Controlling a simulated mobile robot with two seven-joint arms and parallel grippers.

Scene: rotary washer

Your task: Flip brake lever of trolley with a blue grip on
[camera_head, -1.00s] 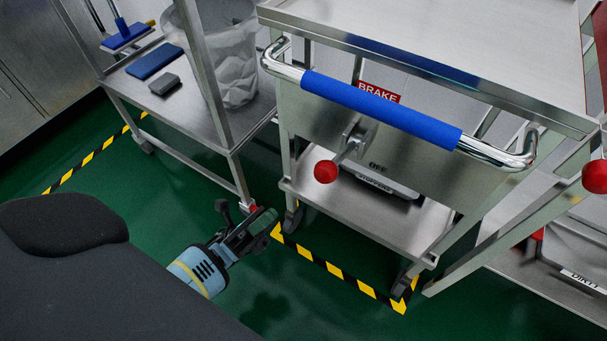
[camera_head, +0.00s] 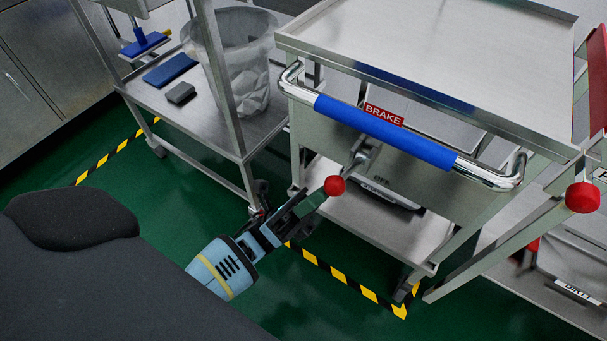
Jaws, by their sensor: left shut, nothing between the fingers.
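The trolley (camera_head: 430,68) with the blue grip (camera_head: 385,133) on its chrome handle stands right of centre. Its brake lever ends in a red ball knob (camera_head: 334,186) below the grip, pointing down and toward me. A red BRAKE label (camera_head: 384,115) shows behind the grip. My left gripper (camera_head: 314,198) is shut and empty. Its tips are at the lower left of the red knob in the picture; I cannot tell whether they touch it. My right gripper is not in view.
A second red knob (camera_head: 583,197) shows at the right edge. A steel shelf (camera_head: 215,132) at the left holds a clear bin (camera_head: 238,60), a blue pad (camera_head: 170,70) and a grey block (camera_head: 181,94). Yellow-black tape (camera_head: 340,277) marks the green floor, which is clear in front.

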